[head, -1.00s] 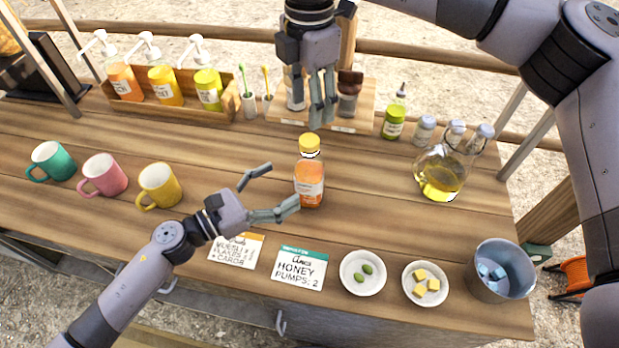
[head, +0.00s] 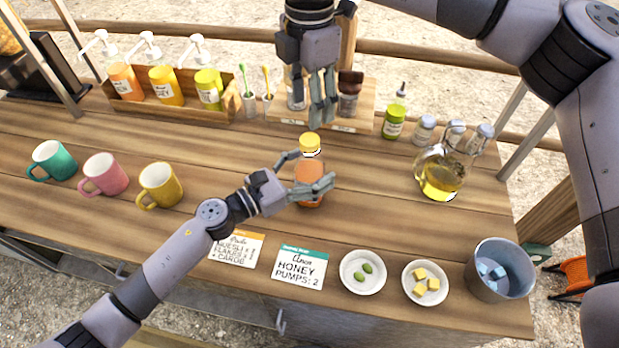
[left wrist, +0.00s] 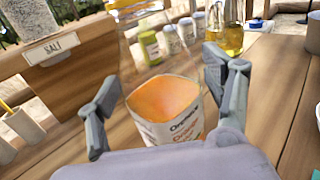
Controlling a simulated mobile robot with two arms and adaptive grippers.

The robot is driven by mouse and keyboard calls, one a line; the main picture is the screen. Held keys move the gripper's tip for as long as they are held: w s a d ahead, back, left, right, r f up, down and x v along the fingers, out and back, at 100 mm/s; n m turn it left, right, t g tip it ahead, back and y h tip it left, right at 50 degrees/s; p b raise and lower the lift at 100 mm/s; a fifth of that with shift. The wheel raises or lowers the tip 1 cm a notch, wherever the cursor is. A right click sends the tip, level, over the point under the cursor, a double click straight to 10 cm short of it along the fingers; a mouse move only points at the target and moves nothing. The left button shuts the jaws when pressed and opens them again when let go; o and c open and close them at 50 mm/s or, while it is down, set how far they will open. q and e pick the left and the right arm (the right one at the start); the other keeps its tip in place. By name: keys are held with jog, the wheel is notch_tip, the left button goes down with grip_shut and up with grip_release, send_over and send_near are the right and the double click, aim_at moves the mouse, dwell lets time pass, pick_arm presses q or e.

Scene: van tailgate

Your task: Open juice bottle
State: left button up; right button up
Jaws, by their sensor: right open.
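The juice bottle (head: 310,170) stands upright on the wooden counter, with orange juice inside and a yellow cap (head: 309,143) on top. My left gripper (head: 308,171) is open around the bottle's body, one finger on each side. In the left wrist view the bottle (left wrist: 168,108) stands between the spread fingers (left wrist: 165,105), with a gap visible at the left finger. Its cap is out of that view. My right gripper (head: 322,100) points down, open and empty, above and slightly behind the cap.
Three mugs, including a yellow mug (head: 160,186), stand at left. A pump bottle rack (head: 185,108) and a shaker rack (head: 350,118) are behind. An oil jug (head: 440,178), two small bowls and a metal bucket (head: 500,272) are at right. Two cards lie in front.

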aim_at(310, 139)
pick_arm(q)
grip_shut()
pick_arm(e)
jog(key=m, duration=0.4)
jog(key=shift+f, duration=0.1)
jog(key=shift+m, duration=0.3)
jog(key=shift+f, duration=3.9)
jog(key=shift+c, duration=0.4)
